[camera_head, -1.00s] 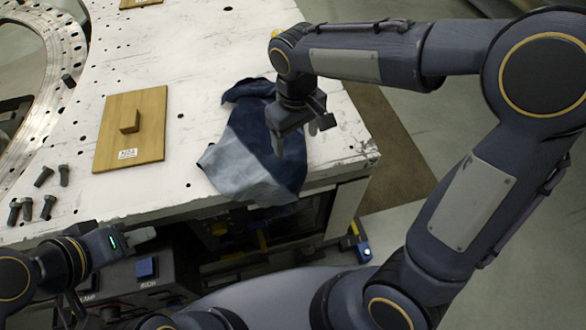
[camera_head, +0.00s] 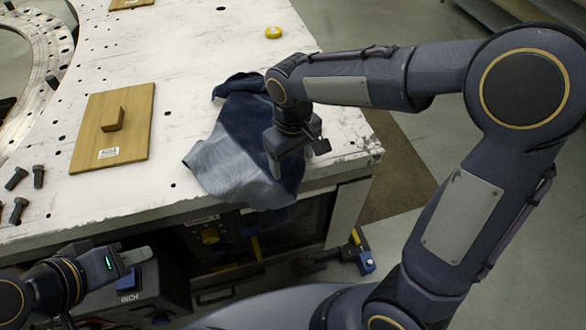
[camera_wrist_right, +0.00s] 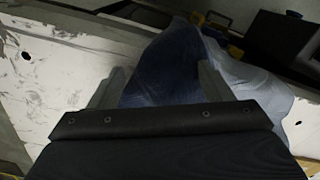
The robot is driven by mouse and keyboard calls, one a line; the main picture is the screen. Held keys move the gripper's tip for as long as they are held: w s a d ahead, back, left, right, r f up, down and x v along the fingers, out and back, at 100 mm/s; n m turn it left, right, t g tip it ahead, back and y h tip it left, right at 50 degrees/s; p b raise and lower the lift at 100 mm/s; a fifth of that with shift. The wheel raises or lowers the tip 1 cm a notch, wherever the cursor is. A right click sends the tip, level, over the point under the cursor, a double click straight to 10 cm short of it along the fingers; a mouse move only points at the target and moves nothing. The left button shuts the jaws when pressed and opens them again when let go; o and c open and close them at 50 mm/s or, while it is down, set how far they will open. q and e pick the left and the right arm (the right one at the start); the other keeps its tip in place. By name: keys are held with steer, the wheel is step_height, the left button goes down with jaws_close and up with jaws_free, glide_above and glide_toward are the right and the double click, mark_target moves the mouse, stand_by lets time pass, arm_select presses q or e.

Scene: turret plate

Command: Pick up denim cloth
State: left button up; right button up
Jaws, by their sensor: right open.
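The denim cloth (camera_head: 232,160) lies crumpled on the white table near its front right corner, with dark blue and pale blue areas. Its front end reaches the table's front edge. My right gripper (camera_head: 292,160) is over the right part of the cloth, fingers pointing down. In the right wrist view the cloth (camera_wrist_right: 165,70) shows between and beyond the spread fingers of that gripper (camera_wrist_right: 160,85); whether they touch it I cannot tell. My left gripper (camera_head: 136,256) is low at the left, in front of the table and away from the cloth; its finger gap is not clear.
A wooden board with a block handle (camera_head: 85,140) lies left of the cloth. Several dark bolts (camera_head: 18,178) are at the table's left front. Clear white table (camera_head: 180,60) lies between. A dark box (camera_head: 140,290) stands below.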

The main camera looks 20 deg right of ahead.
steer(key=shift+f, duration=0.15)
jaws_close()
stand_by(1.1)
step_height(320, 180, up, 12)
steer(key=p, duration=1)
